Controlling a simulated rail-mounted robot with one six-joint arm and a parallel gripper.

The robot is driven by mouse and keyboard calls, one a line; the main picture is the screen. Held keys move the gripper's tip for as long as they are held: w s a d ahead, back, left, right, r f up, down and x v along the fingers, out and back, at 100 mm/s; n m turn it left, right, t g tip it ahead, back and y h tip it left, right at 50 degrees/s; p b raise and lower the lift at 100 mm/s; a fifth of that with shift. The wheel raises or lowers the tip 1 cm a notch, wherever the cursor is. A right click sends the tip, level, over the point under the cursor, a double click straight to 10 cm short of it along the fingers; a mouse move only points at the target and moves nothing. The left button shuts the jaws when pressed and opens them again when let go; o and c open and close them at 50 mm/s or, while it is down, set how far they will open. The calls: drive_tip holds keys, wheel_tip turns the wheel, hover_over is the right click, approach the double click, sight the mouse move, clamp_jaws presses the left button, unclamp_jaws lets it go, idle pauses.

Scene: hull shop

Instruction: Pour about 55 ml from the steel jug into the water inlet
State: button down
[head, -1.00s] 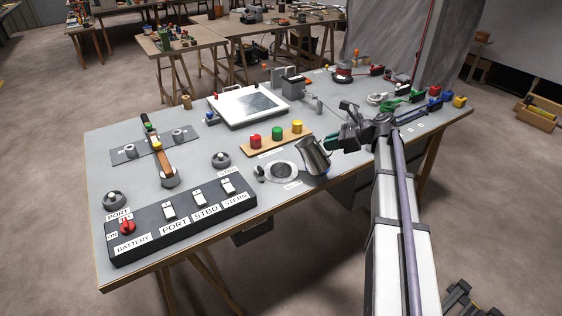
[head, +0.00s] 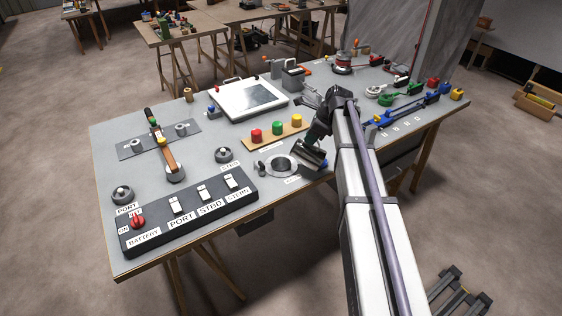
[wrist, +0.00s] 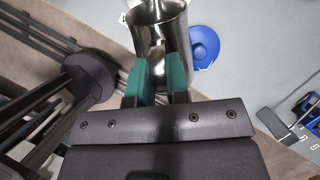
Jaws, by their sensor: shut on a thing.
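The steel jug (head: 308,157) is held in my gripper (head: 318,130) above the bench, just right of the water inlet (head: 281,166). In the head view it looks strongly tilted. The inlet is a dark round opening with a pale ring in the bench top. In the wrist view the shiny jug (wrist: 160,40) sits between the teal finger pads (wrist: 160,82), which are shut on it. The inside of the jug is hidden, and I cannot make out any stream or water level.
A blue round disc (wrist: 203,42) lies on the bench beside the jug. Red, green and yellow buttons (head: 277,129) on a wooden strip stand behind the inlet. The switch panel (head: 190,212) is in front to the left, with a small dark knob (head: 261,167) beside the inlet.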

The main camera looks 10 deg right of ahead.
sight(299, 141)
drive_tip(key=shift+w+a+f+h, duration=0.1)
drive_tip(key=shift+w+a+h, duration=0.1)
drive_tip(key=shift+a+h, duration=0.15)
drive_tip(key=shift+w+a+g, duration=0.1)
drive_tip(key=shift+g, duration=0.2)
drive_tip(key=shift+w+a+f+h, duration=0.1)
drive_tip(key=shift+a+h, duration=0.1)
drive_tip(key=shift+h, duration=0.05)
drive_tip(key=shift+w+a+f+g+h, duration=0.15)
drive_tip(key=shift+w+a+h, duration=0.15)
drive_tip(key=shift+a, duration=0.3)
drive_tip(key=shift+w+a+f+g+h, duration=0.15)
drive_tip(key=shift+w+a+h, duration=0.15)
drive_tip(key=shift+a, duration=0.25)
drive_tip(key=shift+a+r, duration=0.1)
drive_tip(key=shift+d, duration=0.2)
drive_tip(key=shift+r+h+p, duration=0.1)
drive_tip(key=shift+h+p, duration=0.2)
drive_tip(key=shift+p, duration=0.05)
drive_tip(key=shift+w+a+r+g+h+p, duration=0.15)
drive_tip(key=shift+w+a+g+h, duration=0.1)
drive_tip(key=shift+a+g+h, duration=0.15)
drive_tip(key=shift+w+a+r+g+h+p, duration=0.1)
drive_tip(key=shift+w+a+g+h+p, duration=0.15)
drive_tip(key=shift+a+h, duration=0.25)
idle(0.9)
